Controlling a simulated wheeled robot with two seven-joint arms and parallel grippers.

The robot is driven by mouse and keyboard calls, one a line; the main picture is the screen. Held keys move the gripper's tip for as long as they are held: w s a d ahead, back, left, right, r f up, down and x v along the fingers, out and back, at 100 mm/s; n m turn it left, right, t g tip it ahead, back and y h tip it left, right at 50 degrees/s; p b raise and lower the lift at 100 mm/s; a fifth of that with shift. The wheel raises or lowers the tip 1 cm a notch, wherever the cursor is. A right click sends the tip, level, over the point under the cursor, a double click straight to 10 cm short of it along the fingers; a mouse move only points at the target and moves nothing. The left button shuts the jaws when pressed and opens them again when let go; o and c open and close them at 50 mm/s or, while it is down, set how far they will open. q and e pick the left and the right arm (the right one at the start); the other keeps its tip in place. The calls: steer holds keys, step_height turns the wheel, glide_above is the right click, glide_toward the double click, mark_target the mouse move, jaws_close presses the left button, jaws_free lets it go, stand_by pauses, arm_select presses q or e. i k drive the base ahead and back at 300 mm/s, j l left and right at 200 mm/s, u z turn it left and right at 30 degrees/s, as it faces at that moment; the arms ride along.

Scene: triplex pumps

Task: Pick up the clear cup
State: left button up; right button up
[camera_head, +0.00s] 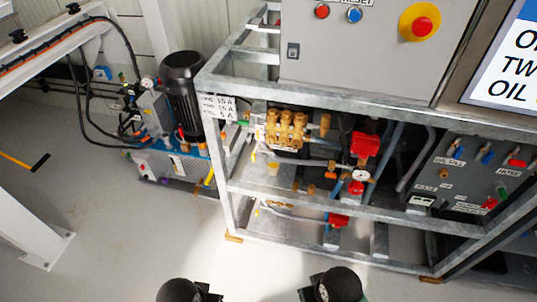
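Two dark rounded parts of my own arms show at the bottom edge, one left of centre and one right of centre. No gripper fingers can be seen on either arm.
A galvanized steel frame (330,206) fills the middle and right, holding a brass pump (287,128), red-handled valves and a grey control box (360,50). A black motor (183,88) stands behind at left. A white post (30,225) stands at far left. The floor (130,235) between is clear.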

mark_target(273, 166)
steer(key=z, duration=0.35)
steer(key=k+j+z, duration=0.15)
steer(key=z, duration=0.3)
steer(key=k+j+z, duration=0.2)
steer(key=j+z, duration=0.2)
steer(key=k+j+z, duration=0.1)
steer(key=k+z, duration=0.15)
steer(key=z, duration=0.2)
steer(key=k, duration=0.15)
